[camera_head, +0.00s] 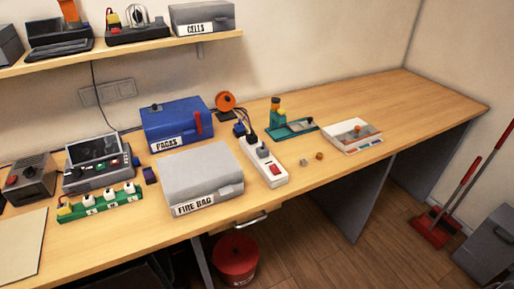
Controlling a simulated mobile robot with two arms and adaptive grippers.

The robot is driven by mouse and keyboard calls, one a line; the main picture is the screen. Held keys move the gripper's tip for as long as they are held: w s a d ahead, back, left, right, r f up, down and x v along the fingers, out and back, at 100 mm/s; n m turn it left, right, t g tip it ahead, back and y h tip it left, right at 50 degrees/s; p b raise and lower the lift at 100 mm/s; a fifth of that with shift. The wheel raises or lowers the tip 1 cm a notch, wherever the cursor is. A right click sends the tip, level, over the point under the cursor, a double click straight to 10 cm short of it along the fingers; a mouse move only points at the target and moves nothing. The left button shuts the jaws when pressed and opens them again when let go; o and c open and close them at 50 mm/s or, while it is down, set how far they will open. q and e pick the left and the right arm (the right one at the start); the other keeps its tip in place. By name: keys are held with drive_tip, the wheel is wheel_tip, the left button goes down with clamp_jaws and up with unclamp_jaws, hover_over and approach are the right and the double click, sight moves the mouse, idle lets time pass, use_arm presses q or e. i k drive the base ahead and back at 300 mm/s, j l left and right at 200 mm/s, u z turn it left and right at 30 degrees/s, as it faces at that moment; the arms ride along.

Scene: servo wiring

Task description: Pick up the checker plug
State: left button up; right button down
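Neither of my grippers is in view. No thing is labelled as the checker plug, so I cannot tell which one it is. A white power strip (279,182) with a red switch lies on the bench, right of the grey box. A dark plug (251,138) and a grey plug (262,150) sit on its far part. A dark cord rises from the dark plug's area toward an orange round thing (225,101). A device with a screen (98,150) and buttons stands at the left.
A grey box (202,166) and a blue box (178,118) stand mid-bench. A green strip with white pieces (100,203) lies front left. A teal tool (290,129) and a white tray (364,146) lie right of the power strip. The bench's far right (430,100) is clear.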

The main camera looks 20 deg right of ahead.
sight(262, 153)
drive_tip(key=i+l, duration=0.2)
drive_tip(key=l, duration=0.15)
drive_tip(key=i+l, duration=0.15)
drive_tip(key=l, duration=0.2)
drive_tip(key=i+l+u, duration=0.1)
drive_tip(key=l, duration=0.25)
drive_tip(key=i, duration=0.1)
